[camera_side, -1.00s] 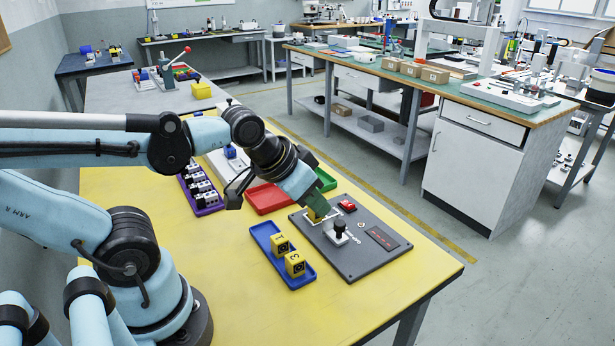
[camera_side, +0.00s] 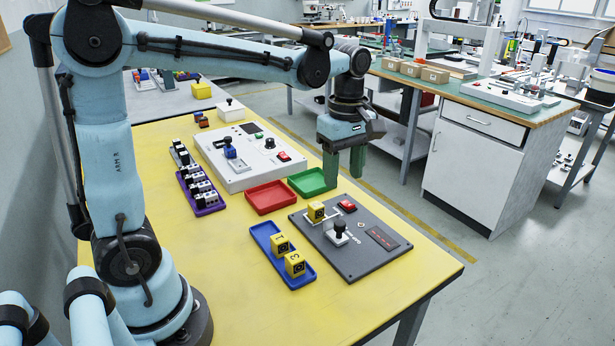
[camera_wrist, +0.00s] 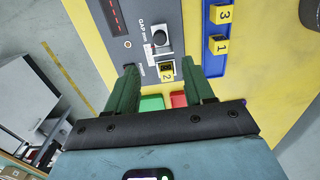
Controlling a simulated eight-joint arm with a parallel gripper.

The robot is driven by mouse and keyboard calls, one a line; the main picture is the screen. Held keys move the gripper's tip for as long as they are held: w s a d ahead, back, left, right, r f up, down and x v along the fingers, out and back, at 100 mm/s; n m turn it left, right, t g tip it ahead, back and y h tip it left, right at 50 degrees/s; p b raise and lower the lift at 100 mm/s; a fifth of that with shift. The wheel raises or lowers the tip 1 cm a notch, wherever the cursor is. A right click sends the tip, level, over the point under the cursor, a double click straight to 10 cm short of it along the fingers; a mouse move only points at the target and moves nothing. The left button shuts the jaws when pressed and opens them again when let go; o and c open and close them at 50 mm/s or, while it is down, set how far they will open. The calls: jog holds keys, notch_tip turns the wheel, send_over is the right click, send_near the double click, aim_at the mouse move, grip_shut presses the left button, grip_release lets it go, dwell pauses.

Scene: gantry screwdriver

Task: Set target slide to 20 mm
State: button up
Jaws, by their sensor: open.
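The dark panel (camera_side: 365,262) lies on the yellow table. Its slide has a black knob (camera_side: 338,228) on a pale plate; the knob also shows in the wrist view (camera_wrist: 161,38) beside the "GAP mm" lettering. The scale is too small to read. A yellow block marked 2 (camera_side: 316,211) sits on the panel beside the slide, also in the wrist view (camera_wrist: 167,69). My gripper (camera_side: 344,168) points down, open and empty, above and behind the panel near the green tray. Its green fingers (camera_wrist: 162,78) are spread apart, touching nothing visible.
A blue tray (camera_side: 264,231) with yellow blocks 1 and 3 lies left of the panel. Empty red (camera_side: 270,208) and green (camera_side: 300,190) trays lie behind it. A white panel (camera_side: 232,183) and a purple tray (camera_side: 208,211) stand farther left. The table's front is clear.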

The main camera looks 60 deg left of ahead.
aim_at(340, 222)
notch_tip(340, 222, down, 12)
jog(key=shift+r, duration=0.15)
dwell(0.4)
grip_shut()
dwell(0.4)
